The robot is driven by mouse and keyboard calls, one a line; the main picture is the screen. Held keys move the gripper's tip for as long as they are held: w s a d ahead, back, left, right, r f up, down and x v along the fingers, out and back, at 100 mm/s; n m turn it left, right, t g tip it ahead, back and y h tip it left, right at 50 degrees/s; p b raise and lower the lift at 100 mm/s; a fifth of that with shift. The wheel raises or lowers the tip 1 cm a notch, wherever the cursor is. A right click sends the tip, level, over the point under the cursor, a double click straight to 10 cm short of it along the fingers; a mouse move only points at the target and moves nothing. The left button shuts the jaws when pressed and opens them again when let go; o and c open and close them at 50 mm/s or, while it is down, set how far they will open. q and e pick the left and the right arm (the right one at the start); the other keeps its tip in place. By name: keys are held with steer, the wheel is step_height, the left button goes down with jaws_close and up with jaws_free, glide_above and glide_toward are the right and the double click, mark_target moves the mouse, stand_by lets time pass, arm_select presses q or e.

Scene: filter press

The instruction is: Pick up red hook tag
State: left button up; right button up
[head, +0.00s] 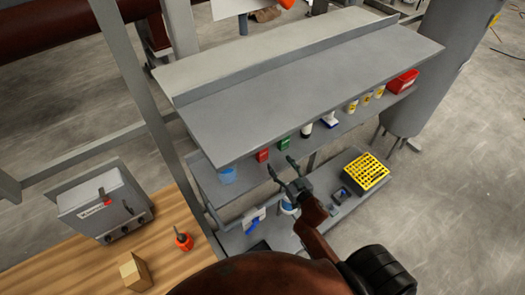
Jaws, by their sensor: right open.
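A small red piece (262,155), which looks like the red hook tag, sits at the middle shelf under the grey top. A similar green piece (284,144) is just right of it. My right gripper (281,166) comes up from the bottom of the head view, its two fingers spread and empty. In the picture its fingertips are just below the red and green pieces. I cannot tell the distance in depth, and no contact shows. My left gripper is not in view.
The wide grey top (310,75) overhangs the shelf. Bottles and a red bin (403,82) stand to the right, a blue cup (227,174) to the left. A yellow rack (366,172) is on the lower shelf. A wooden bench (160,262) holds a grey box.

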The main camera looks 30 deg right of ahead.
mark_target(264, 151)
steer(key=shift+w+a+r+n+t+y, duration=0.3)
steer(key=shift+w+a+y, duration=0.1)
steer(key=shift+a+y, duration=0.15)
steer(key=shift+w+a+r+n+t+y, duration=0.2)
steer(key=shift+w+a+n+t+y, duration=0.15)
steer(key=shift+a+y, duration=0.15)
steer(key=shift+w+a, duration=0.2)
steer(key=shift+w, duration=0.15)
steer(key=w+p, duration=0.1)
steer(key=w, duration=0.5)
steer(key=shift+w+r, duration=0.1)
steer(key=shift+r, duration=0.1)
steer(key=shift+w+a, duration=0.1)
steer(key=shift+w, duration=0.35)
steer(key=shift+c, duration=0.7)
steer(key=c, duration=1.1)
